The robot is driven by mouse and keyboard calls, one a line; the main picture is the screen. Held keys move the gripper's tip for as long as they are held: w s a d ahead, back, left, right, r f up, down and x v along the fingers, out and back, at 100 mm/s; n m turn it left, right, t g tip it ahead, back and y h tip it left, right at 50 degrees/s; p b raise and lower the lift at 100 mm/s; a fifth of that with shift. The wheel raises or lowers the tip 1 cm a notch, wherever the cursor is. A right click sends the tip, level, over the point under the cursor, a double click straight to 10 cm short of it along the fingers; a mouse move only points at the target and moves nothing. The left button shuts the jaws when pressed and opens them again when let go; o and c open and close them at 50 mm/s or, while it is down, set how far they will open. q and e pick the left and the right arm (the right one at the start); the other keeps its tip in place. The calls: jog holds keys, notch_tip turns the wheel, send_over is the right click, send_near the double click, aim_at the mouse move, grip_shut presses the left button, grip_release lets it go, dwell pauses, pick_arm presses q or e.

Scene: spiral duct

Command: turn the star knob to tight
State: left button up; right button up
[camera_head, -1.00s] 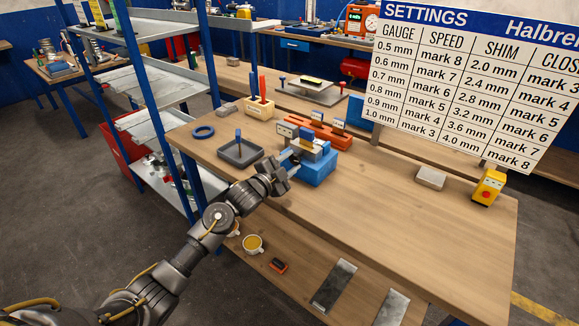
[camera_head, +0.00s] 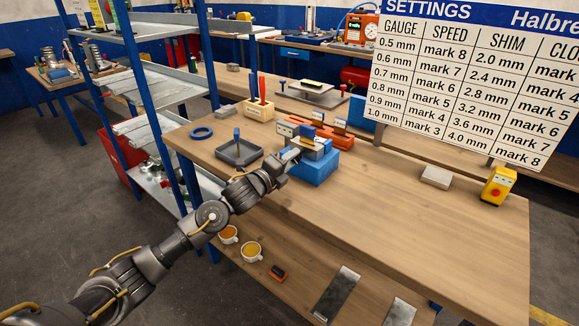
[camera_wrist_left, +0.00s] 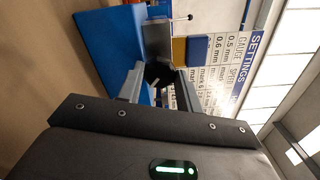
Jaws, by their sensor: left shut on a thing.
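A blue machine (camera_head: 316,170) with a grey metal top stands on the workbench, and its blue body (camera_wrist_left: 112,45) also shows in the left wrist view. A dark star knob (camera_wrist_left: 157,72) is at the machine's near side, between my left fingers. My left gripper (camera_wrist_left: 156,80) is shut on the knob. In the head view, my left gripper (camera_head: 285,163) reaches the machine's left side, and the knob is hidden there. Any tight marking is too small to read. My right gripper is not in view.
A settings board (camera_head: 470,75) rises at the back right.

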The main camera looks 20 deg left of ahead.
pick_arm(q)
jog(key=shift+f+m+b, duration=0.2)
jog(key=shift+m+b, duration=0.5)
jog(key=shift+m, duration=0.3)
jog(key=m+b, duration=0.3)
jog(key=shift+r+m+b, duration=0.1)
jog(key=shift+m+b, duration=0.85)
jog(key=shift+m, duration=0.15)
jog(key=shift+r+m+b, duration=0.1)
jog(key=shift+m+b, duration=0.35)
jog(key=shift+m, duration=0.15)
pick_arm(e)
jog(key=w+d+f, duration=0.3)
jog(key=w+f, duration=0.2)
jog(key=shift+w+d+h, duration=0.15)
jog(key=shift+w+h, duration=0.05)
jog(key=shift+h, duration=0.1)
pick_arm(q)
jog(key=o, duration=1)
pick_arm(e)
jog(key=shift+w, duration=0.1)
